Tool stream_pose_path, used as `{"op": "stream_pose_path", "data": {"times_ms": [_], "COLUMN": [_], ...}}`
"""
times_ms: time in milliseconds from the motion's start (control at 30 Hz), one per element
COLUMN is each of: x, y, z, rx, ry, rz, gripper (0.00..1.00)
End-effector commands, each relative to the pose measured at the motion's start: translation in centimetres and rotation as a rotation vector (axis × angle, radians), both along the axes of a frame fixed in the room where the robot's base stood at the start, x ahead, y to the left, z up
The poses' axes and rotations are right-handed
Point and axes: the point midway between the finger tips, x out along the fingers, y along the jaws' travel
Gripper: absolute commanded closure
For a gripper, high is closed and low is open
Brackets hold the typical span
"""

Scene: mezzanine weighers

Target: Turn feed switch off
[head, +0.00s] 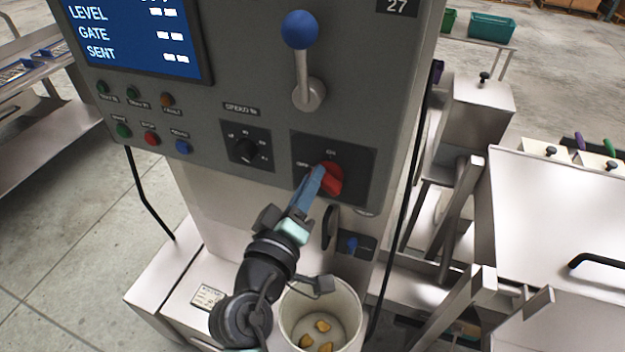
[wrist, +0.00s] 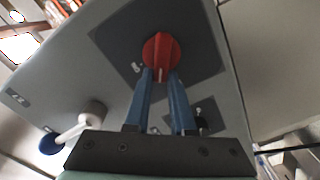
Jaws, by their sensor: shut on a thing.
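The feed switch is a red rotary knob (head: 332,180) on a dark square plate low on the grey panel. Small labels sit by it, ON above and OFF to its left in the head view. In the wrist view the red knob (wrist: 161,50) has a pale mark on its edge between my fingers. I cannot tell which label the knob points to. My gripper (head: 319,176) reaches up to the knob from below in the head view. Its two blue fingers (wrist: 161,76) are shut on the knob, one on each side; their tips partly hide it.
A blue-ball lever (head: 300,30) stands above the switch. A black speed dial (head: 246,150), several coloured buttons and a screen (head: 135,38) lie to the left. A white bucket (head: 350,292) with several yellowish pieces stands below my arm. Metal frames and a white-topped unit (head: 560,215) are at right.

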Motion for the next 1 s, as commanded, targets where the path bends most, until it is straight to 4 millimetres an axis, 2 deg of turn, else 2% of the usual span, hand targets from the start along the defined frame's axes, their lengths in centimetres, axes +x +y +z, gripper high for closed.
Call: {"op": "stream_pose_path", "data": {"times_ms": [500, 1000], "x": [0.1, 0.1], "y": [0.4, 0.5], "z": [-0.9, -1.3], "rx": [-0.424, -0.594], "ry": [0.138, 0.192], "rz": [0.001, 0.002], "gripper": [1.0, 1.0]}}
